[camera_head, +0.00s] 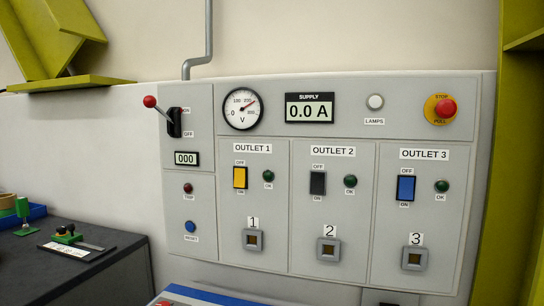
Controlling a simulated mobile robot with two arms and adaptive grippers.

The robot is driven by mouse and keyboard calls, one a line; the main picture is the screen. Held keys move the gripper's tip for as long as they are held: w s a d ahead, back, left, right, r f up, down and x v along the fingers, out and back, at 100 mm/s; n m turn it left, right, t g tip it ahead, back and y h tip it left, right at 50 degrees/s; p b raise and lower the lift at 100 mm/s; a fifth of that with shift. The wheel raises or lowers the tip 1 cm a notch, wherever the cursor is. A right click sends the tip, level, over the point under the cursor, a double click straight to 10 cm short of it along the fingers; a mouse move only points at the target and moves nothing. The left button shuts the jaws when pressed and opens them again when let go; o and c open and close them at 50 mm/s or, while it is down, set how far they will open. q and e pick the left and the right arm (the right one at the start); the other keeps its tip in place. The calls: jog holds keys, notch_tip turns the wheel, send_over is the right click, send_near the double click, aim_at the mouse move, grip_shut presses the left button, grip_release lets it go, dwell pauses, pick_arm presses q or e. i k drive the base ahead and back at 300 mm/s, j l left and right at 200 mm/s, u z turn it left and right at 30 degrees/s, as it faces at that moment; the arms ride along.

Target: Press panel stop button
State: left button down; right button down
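The stop button (446,108) is a red mushroom knob on a round yellow plate. The plate is labelled STOP above and PULL below. It sits at the upper right of the grey wall panel (290,88), near the panel's right edge, and nothing covers it. Neither of my grippers is in view.
A lever with a red ball (150,101) sticks out at the panel's left. Outlet switches are yellow (240,177), dark (317,183) and blue (406,188). A yellow-green post (517,150) stands right of the panel. A dark bench (60,270) is at lower left.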

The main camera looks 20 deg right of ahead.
aim_at(447, 108)
jog(key=z, duration=1.55)
